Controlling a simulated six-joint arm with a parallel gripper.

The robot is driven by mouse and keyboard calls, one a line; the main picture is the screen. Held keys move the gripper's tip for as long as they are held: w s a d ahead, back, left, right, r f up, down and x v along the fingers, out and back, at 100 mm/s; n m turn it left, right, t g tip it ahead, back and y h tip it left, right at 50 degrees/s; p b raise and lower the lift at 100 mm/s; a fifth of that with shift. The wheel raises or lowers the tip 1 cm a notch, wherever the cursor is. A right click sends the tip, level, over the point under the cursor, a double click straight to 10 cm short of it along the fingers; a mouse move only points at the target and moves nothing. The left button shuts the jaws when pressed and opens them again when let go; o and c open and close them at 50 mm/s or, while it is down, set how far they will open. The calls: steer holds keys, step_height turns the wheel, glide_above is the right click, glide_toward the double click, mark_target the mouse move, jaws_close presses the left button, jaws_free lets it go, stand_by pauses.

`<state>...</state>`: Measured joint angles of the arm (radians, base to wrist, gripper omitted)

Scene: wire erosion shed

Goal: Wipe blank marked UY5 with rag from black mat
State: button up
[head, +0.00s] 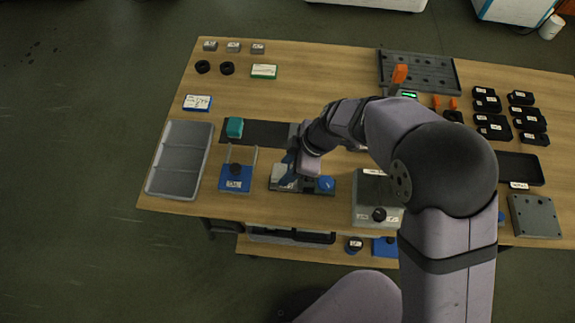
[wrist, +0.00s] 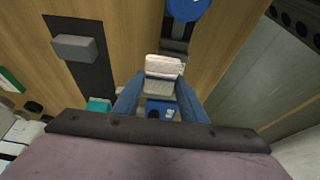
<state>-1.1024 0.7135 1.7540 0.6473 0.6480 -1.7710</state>
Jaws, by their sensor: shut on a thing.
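My gripper (wrist: 160,80) is shut on a grey block with a white top face (wrist: 163,67), its blue fingers on either side. The block's mark is not readable. In the head view the block (head: 285,182) is at the left end of a dark fixture (head: 307,188) with a blue knob (head: 326,184). I cannot tell whether it rests there or is raised. The black mat (head: 262,132) lies behind. A teal folded piece (head: 235,127), seemingly cloth, is at its left end. A grey piece (wrist: 75,47) lies on the mat in the wrist view.
A blue stand (head: 236,180) with two uprights and a grey compartment tray (head: 180,160) are to the left. A grey box with a black knob (head: 375,190) is to the right. Small labelled blocks (head: 233,47) sit at the back left. Bare wood lies behind the mat.

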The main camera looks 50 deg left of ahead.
steer(key=shift+s+d+f+b, duration=0.15)
steer(key=shift+s+d+b, duration=0.75)
steer(key=shift+s+d, duration=0.3)
step_height(320, 180, up, 8)
steer(key=p, duration=0.4)
steer(key=shift+r, duration=0.2)
steer(key=shift+w, duration=0.15)
